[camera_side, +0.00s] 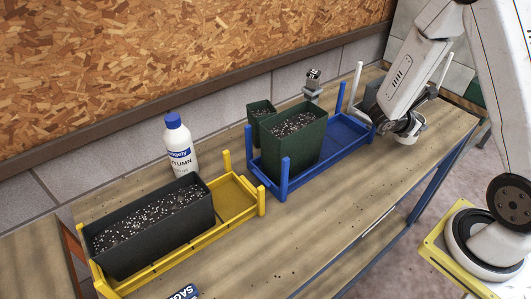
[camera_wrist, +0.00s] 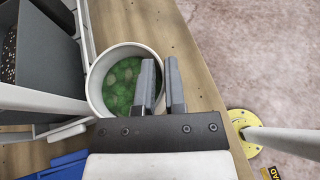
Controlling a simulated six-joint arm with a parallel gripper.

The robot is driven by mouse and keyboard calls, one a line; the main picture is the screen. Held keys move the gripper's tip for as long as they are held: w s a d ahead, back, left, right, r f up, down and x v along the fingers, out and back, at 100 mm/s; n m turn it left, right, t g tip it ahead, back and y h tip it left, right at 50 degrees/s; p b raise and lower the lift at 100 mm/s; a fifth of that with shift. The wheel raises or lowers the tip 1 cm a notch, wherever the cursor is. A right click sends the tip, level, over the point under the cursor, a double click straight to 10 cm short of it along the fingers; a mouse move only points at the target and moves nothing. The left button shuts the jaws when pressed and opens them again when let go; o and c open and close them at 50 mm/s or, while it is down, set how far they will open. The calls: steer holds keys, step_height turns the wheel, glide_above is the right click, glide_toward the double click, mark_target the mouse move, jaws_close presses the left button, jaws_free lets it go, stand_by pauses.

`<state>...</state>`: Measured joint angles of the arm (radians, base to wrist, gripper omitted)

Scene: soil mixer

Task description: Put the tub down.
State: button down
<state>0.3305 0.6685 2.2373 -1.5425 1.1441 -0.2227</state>
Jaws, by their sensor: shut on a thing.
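The tub is a round white container (camera_wrist: 95,82) with green, pebbly contents, upright in the wrist view. My gripper (camera_wrist: 160,76) is shut on the tub's right wall, with one finger inside the rim and one outside. In the side view my gripper (camera_side: 408,128) is low over the right part of the bench, and the tub is mostly hidden by my wrist. I cannot tell whether the tub's base touches the bench.
A blue tray (camera_side: 345,134) holds a green soil-filled planter (camera_side: 297,152). A yellow tray (camera_side: 240,205) holds a long dark planter (camera_side: 160,235). A white-posted tray (camera_side: 356,80) with a dark box (camera_wrist: 40,50) stands close left of the tub. The front bench strip (camera_side: 330,205) is mostly clear.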

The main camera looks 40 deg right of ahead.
mark_target(414, 138)
steer(key=shift+f, duration=1.8)
steer(key=c, duration=0.7)
jaws_free()
steer(key=shift+f, duration=0.1)
steer(key=shift+a, duration=0.1)
steer(key=shift+v, duration=0.75)
steer(key=v, duration=1)
steer(key=shift+a+r, duration=0.15)
steer(key=shift+r, duration=0.05)
